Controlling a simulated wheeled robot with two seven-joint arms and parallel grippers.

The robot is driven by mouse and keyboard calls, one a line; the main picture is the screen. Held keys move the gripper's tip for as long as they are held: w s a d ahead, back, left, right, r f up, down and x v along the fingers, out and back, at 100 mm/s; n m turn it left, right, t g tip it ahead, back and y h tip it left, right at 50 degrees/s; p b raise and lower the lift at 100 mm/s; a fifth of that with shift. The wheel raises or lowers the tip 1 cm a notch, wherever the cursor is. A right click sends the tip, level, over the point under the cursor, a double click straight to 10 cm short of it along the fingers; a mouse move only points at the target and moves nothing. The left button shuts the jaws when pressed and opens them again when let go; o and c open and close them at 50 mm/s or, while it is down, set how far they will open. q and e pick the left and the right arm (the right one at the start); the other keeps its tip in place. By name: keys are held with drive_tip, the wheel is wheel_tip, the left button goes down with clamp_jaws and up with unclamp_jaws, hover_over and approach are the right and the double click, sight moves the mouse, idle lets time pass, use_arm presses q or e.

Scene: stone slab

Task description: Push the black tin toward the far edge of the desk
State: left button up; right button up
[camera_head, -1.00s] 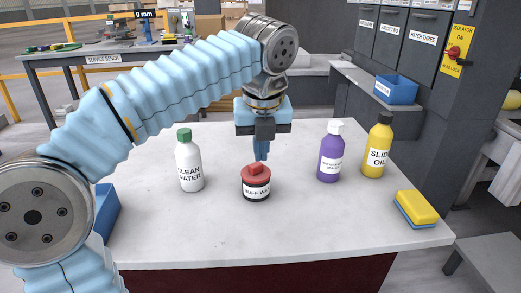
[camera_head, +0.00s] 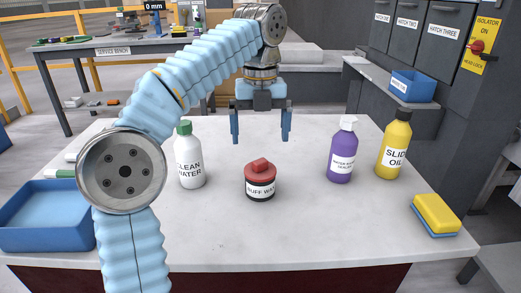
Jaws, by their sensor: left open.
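The black tin (camera_head: 260,187) has a red lid and a white label that seems to read BUFF WAX. It stands upright on the pale stone-topped desk (camera_head: 330,235), around the middle. My left gripper (camera_head: 260,138) is open and empty, its two fingers pointing down and spread wide. It is raised beyond the tin on the far side, apart from it. The far edge of the desk runs behind the gripper. My right gripper is not in view.
A white bottle (camera_head: 189,162) with a green cap stands left of the tin. A purple bottle (camera_head: 342,155), a yellow bottle (camera_head: 393,150) and a yellow-blue sponge (camera_head: 435,214) are to the right. A blue tray (camera_head: 45,238) is at the near left. The stone in front of the tin is clear.

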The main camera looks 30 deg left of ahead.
sight(260, 175)
use_arm(q)
wheel_tip(260, 175, down, 12)
drive_tip(key=b, duration=0.4)
drive_tip(key=shift+f, duration=0.65)
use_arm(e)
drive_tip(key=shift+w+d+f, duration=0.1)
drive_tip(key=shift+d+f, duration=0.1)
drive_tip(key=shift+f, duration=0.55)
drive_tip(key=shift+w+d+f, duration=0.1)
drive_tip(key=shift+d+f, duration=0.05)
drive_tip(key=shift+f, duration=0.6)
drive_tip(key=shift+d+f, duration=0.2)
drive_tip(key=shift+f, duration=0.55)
